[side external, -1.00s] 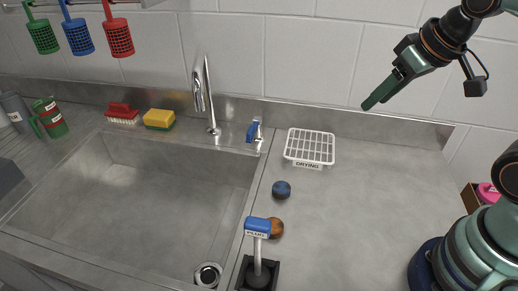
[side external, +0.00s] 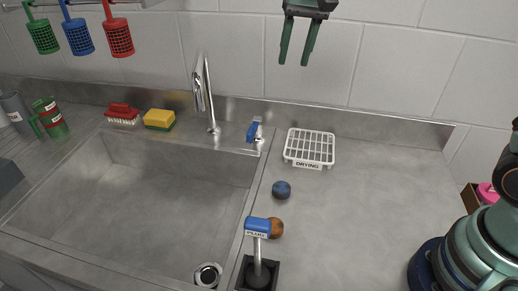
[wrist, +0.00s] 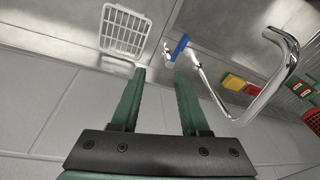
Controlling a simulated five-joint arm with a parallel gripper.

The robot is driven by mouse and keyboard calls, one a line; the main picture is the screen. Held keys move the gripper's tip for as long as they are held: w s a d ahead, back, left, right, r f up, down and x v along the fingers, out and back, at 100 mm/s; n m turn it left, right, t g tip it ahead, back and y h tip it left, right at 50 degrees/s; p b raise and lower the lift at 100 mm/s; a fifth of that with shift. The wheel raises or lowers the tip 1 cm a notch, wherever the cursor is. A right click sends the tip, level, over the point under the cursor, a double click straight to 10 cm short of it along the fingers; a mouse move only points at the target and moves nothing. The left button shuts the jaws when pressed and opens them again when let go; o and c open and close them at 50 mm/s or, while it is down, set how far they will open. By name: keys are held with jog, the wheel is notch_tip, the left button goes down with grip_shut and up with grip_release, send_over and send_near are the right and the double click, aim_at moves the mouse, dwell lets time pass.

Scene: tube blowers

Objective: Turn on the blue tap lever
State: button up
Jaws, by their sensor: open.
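The blue tap lever (side external: 253,131) stands on the sink's back ledge, right of the chrome faucet (side external: 211,95). My gripper (side external: 296,62) is high up near the back wall, above and right of the lever, with its two green fingers pointing down, apart and empty. In the wrist view the lever (wrist: 180,46) shows just beyond the fingertips, and the gripper (wrist: 160,75) is open with nothing between its fingers. The faucet (wrist: 290,70) curves to the right of the lever there. The gripper and lever are not touching.
A white drying rack (side external: 310,146) lies right of the lever. A yellow sponge (side external: 159,118) and red brush (side external: 123,113) sit left of the faucet. The right counter is mostly clear.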

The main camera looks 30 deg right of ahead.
aim_at(250, 130)
jog(key=w+a+f+m+g, duration=0.2)
jog(key=w+a+f+m, duration=0.2)
jog(key=w+a+f, duration=0.35)
jog(key=f, duration=0.8)
jog(key=d+f, duration=0.1)
jog(key=f, duration=0.4)
jog(key=shift+f, duration=0.1)
grip_shut()
dwell(1.0)
